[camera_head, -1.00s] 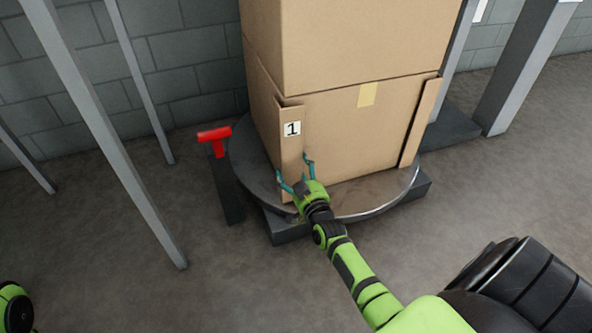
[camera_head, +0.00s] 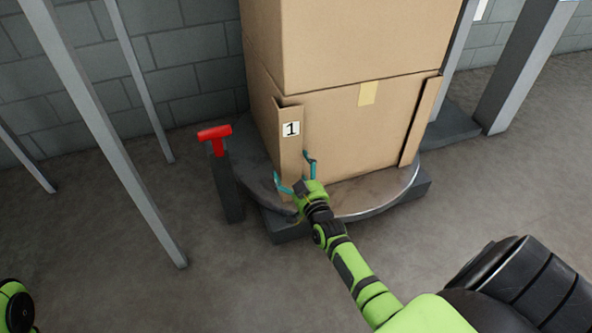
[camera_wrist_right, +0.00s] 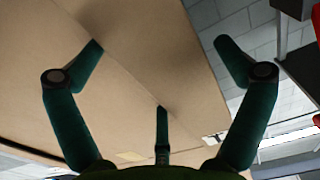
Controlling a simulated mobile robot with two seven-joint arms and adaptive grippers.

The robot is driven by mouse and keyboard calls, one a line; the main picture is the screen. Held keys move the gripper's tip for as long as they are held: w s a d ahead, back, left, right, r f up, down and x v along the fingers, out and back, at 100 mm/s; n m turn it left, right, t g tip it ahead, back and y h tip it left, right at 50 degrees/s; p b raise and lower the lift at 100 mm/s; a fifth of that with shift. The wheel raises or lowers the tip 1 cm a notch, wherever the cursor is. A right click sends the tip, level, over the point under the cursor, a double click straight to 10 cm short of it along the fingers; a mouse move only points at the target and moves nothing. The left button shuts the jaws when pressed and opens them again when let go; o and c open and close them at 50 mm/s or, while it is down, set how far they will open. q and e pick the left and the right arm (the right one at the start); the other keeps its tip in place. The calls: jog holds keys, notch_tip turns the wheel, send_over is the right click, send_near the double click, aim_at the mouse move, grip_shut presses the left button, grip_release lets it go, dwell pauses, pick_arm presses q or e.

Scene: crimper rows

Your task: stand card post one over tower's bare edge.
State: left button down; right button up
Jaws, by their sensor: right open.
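Card post one (camera_head: 290,150), a tall folded cardboard strip with a white "1" label, stands upright over the near left edge of the cardboard tower (camera_head: 350,125). It appears to sit against the corner. My right gripper (camera_head: 292,166) is at the post's lower part, its teal fingers spread on either side of it. In the right wrist view the open fingers (camera_wrist_right: 160,62) have cardboard in front of them; whether they touch it I cannot tell. A second card post (camera_head: 419,122) covers the tower's near right edge. My left gripper is out of view.
The tower stands on a round turntable (camera_head: 375,204) with a dark base. A red T-shaped handle (camera_head: 215,134) on a dark post stands just left of it. Grey metal uprights (camera_head: 110,140) stand at left and right. The floor (camera_head: 240,290) in front is clear.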

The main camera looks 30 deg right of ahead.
jog(key=shift+s, duration=0.15)
jog(key=v, duration=1.1)
jog(key=shift+s, duration=0.4)
jog(key=shift+a, duration=0.15)
